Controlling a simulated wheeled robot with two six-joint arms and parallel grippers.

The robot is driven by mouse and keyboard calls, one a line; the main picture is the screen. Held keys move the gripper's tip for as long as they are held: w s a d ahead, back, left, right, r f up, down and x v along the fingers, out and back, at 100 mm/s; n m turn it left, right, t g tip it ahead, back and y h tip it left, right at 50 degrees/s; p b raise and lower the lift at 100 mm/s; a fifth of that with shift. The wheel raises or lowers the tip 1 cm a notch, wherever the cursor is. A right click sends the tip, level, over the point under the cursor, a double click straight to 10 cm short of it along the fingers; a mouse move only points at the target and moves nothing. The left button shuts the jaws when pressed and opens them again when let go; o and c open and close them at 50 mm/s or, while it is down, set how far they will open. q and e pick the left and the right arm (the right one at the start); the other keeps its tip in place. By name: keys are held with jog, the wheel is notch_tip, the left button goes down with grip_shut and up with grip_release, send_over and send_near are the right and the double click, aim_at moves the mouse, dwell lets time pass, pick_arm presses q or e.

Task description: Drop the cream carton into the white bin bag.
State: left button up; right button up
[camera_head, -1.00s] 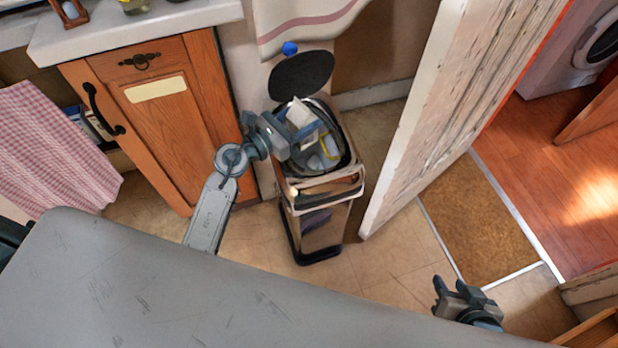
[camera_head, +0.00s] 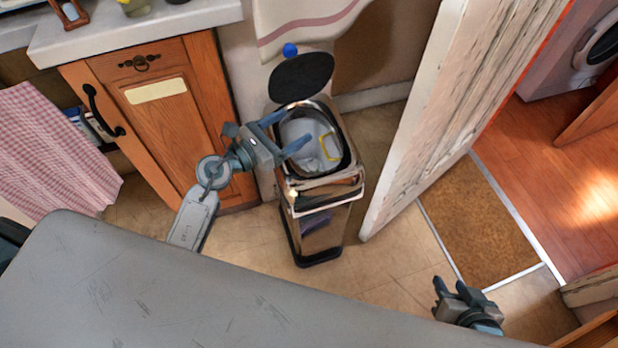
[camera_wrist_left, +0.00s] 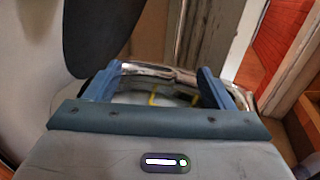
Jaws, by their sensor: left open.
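The white bin bag (camera_head: 312,128) lines the open metal bin (camera_head: 322,192) in the middle of the head view. A yellow strip shows inside the bag. My left gripper (camera_head: 285,133) is open and empty at the left side of the bin mouth, its fingers reaching over the bag. In the left wrist view its two fingers (camera_wrist_left: 155,82) are spread apart in front of the bin mouth. I cannot make out the cream carton as a separate thing in the frames now. My right gripper (camera_head: 450,298) is at the lower right, away from the bin; its jaw opening is unclear.
The round dark bin lid (camera_head: 301,77) stands raised behind the bin. A wooden cabinet (camera_head: 160,125) is to the left, and a white peeling door (camera_head: 415,120) stands close on the right. A grey surface (camera_head: 190,300) fills the near foreground.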

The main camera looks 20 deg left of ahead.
pick_arm(q)
jog(key=v, duration=0.6)
jog(key=shift+s+a+b, duration=0.25)
jog(key=shift+s+b, duration=0.05)
jog(key=shift+b, duration=0.1)
